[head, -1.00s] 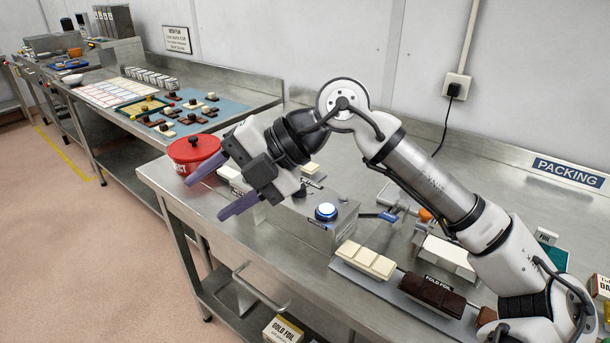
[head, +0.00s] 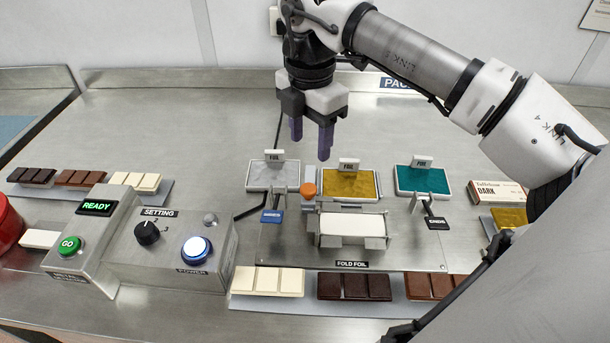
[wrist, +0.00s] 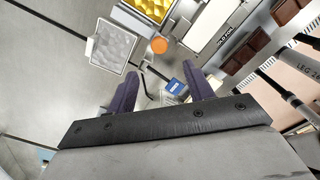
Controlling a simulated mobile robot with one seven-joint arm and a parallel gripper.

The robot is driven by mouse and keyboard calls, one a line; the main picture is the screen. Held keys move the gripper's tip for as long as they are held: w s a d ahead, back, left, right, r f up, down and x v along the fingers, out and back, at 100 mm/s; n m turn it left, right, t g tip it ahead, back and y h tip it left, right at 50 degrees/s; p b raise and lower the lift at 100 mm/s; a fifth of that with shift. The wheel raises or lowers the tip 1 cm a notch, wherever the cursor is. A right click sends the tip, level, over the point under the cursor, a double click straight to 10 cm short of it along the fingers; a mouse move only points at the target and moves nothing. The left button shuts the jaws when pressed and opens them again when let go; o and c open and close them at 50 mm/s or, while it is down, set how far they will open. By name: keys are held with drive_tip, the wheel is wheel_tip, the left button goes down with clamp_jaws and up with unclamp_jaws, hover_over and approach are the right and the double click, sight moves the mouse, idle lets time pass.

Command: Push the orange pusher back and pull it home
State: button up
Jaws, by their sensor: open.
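The orange pusher (head: 308,189) is a round orange knob at the left end of the fold-foil fixture, just behind the white folding bed (head: 352,226). It also shows in the wrist view (wrist: 159,45), beyond my fingertips. My gripper (head: 312,150) hangs above the back of the fixture, fingers pointing down, open and empty. It is behind and above the orange pusher and apart from it. The pusher's lower part is hidden.
Silver (head: 272,176), gold (head: 349,184) and teal (head: 423,180) foil trays stand behind the bed. A lever with a blue tag (head: 271,216) is left, one with a black tag (head: 436,222) right. A control box (head: 165,240) stands further left. Chocolate bars (head: 354,286) lie in front.

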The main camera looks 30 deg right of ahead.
sight(309, 187)
wheel_tip(309, 187, down, 11)
drive_tip(key=shift+w+f+p, duration=0.1)
drive_tip(key=shift+f+p, duration=0.05)
drive_tip(key=shift+p, duration=1)
drive_tip(key=shift+c, duration=0.4)
clamp_jaws()
